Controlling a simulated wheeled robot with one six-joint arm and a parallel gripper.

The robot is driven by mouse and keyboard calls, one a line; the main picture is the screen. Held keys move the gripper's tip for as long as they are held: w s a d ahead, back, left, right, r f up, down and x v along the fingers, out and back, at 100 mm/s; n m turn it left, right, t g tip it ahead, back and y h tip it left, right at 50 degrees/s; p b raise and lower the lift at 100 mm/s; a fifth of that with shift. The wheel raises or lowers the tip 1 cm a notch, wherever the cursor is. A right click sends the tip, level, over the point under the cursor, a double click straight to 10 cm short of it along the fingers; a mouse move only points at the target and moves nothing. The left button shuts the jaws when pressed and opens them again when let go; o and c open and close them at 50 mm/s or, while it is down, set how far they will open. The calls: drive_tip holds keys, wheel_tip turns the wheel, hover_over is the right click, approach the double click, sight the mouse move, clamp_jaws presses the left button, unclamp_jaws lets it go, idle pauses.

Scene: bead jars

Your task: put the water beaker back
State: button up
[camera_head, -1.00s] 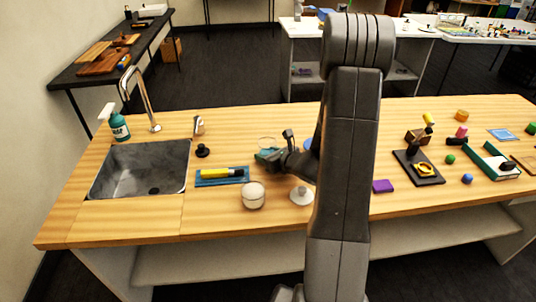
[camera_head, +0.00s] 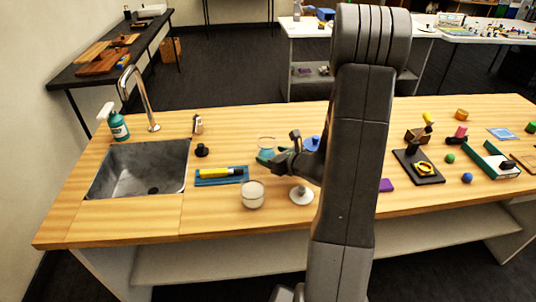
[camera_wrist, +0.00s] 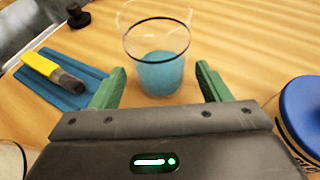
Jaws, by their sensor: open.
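The water beaker (camera_wrist: 157,38) is a clear glass with a dark ring line and blue water in its lower part. It stands upright on the wooden counter in the wrist view. In the head view the beaker (camera_head: 266,143) stands right of the yellow-handled tool, partly hidden by my gripper. My gripper (camera_wrist: 161,70) is open, with its green fingers apart on the near left and near right of the beaker. The beaker is in front of the gap, and no finger visibly grips it.
A blue-lidded jar (camera_wrist: 305,105) is close on the right of my gripper. A yellow-handled tool lies on a blue tray (camera_wrist: 45,92) to the left. A white jar (camera_head: 252,196) and a pale round-based stand (camera_head: 301,196) are nearer the front edge. A sink (camera_head: 140,168) is at left.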

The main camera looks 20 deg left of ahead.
drive_tip(key=v, duration=0.8)
drive_tip(key=shift+s+d+r, duration=0.15)
drive_tip(key=shift+d+r, duration=0.05)
drive_tip(key=shift+d, duration=0.1)
